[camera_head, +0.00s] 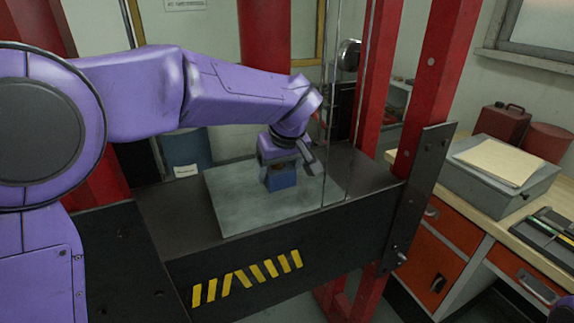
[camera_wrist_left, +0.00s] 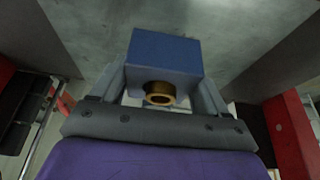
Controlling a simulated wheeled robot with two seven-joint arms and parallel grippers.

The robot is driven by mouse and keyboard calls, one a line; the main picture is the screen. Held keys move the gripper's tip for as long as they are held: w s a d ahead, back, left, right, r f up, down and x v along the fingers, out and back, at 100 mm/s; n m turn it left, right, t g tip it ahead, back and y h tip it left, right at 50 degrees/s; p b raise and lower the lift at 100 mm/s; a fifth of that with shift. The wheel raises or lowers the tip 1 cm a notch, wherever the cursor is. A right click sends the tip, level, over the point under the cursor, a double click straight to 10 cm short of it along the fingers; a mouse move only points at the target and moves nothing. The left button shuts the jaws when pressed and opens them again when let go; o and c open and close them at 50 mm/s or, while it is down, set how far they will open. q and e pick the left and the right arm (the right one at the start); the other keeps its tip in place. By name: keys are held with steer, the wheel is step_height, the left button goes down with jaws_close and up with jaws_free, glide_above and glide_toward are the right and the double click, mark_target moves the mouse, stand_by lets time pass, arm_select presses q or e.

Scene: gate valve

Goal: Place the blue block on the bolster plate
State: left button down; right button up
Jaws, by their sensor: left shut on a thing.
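The blue block (camera_head: 281,179) is at the bolster plate (camera_head: 232,205), a grey metal slab on the black press bed. My left gripper (camera_head: 283,163) comes in from the left and is shut on the block from above. In the left wrist view the blue block (camera_wrist_left: 165,52) sits between the two fingers, with a brass ring (camera_wrist_left: 160,93) on its near side. The plate (camera_wrist_left: 230,25) fills the background there. I cannot tell whether the block's underside touches the plate. My right gripper is not in view.
Red press columns (camera_head: 433,80) and thin vertical rods stand around the bed. A black front beam (camera_head: 290,255) with yellow stripes borders it. A workbench (camera_head: 465,185) with a grey box (camera_head: 490,185) stands at the right. The plate's front left is bare.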

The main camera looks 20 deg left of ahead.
mark_target(271, 169)
arm_select(q)
steer(key=shift+w+a+f, duration=0.2)
steer(key=shift+w+a, duration=0.1)
steer(key=shift+w, duration=0.15)
steer(key=shift+w+a+f, duration=0.15)
steer(key=shift+w+a, duration=0.1)
steer(key=shift+w, duration=0.15)
steer(key=shift+w+a+f+p, duration=0.1)
steer(key=shift+a+p, duration=0.2)
steer(key=shift+p, duration=0.1)
steer(key=shift+w+a+f+p, duration=0.25)
steer(key=shift+w+a+f, duration=0.1)
steer(key=shift+a+f, duration=0.2)
steer(key=shift+w+a+f+p, duration=0.25)
steer(key=shift+w+a+f, duration=0.1)
steer(key=shift+a+f, duration=0.15)
steer(key=shift+d+f, duration=0.1)
steer(key=shift+f, duration=0.05)
